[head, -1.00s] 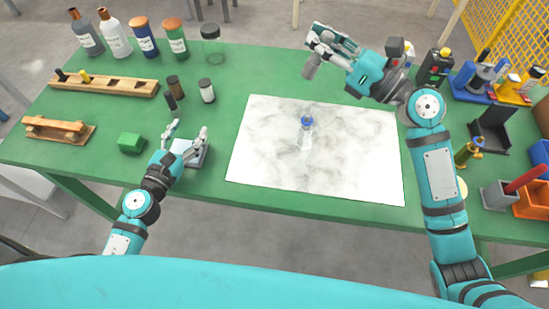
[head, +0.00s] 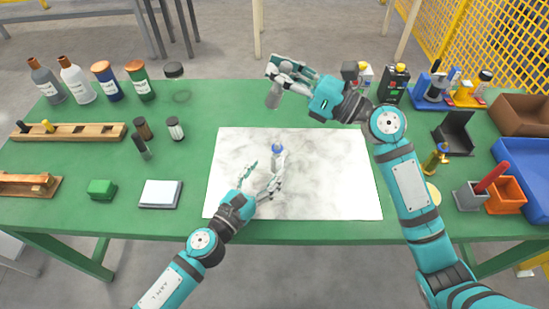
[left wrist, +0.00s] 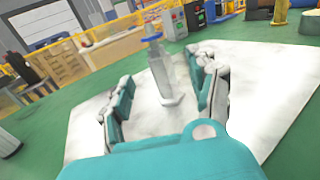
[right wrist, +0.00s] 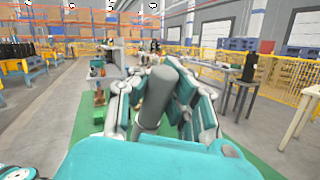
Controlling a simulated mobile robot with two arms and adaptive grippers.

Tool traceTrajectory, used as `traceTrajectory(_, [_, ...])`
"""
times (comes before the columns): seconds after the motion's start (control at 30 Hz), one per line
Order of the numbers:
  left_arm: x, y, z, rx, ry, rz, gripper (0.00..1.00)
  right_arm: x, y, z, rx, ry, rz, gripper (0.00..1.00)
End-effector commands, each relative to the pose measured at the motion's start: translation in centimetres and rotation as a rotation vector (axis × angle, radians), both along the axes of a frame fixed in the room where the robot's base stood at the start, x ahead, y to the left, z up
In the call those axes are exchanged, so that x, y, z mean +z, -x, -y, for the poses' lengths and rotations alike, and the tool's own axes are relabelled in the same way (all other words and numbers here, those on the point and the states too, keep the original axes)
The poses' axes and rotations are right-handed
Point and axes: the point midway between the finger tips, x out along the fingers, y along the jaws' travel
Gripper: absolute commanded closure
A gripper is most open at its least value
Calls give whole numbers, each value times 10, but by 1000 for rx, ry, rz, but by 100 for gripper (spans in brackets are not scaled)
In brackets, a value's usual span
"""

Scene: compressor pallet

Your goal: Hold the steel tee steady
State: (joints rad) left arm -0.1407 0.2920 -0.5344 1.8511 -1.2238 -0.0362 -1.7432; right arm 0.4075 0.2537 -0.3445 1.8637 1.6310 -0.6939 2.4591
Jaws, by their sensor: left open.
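The steel tee (head: 278,160), a grey upright piece with a blue top, stands on the white marbled mat (head: 330,180). It also shows in the left wrist view (left wrist: 161,72), between and beyond the fingers. My left gripper (head: 263,178) is open just in front of the tee. Its right finger overlaps the tee's lower part in the head view; I cannot tell whether they touch. My right gripper (head: 281,78) is shut on a grey cylinder (right wrist: 155,97) and holds it above the back of the table, behind the mat.
A white-topped block (head: 160,194) and a green block (head: 101,189) lie left of the mat. Bottles, small jars and wooden racks fill the table's left side. A black holder (head: 455,134), a brass fitting (head: 434,158) and bins (head: 524,165) stand at the right.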

Motion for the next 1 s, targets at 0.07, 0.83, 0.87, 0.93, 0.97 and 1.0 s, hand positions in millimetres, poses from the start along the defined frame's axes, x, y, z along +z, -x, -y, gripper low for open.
traceTrajectory(0.07, [1,-15,8,0,0,2,41,0,0,0,0,0,0,100])
traceTrajectory(0.83, [0,-54,32,1,-1,-1,49,0,0,0,0,0,0,100])
traceTrajectory(0.87, [0,-54,32,1,-1,-1,53,0,0,0,0,0,0,100])
traceTrajectory(0.93, [0,-54,32,1,-1,-1,62,0,0,0,0,0,0,100])
traceTrajectory(0.97, [0,-54,32,1,-1,-1,66,0,0,0,0,0,0,100])
traceTrajectory(1.0, [0,-54,32,1,-1,-1,71,0,0,0,0,0,0,100])
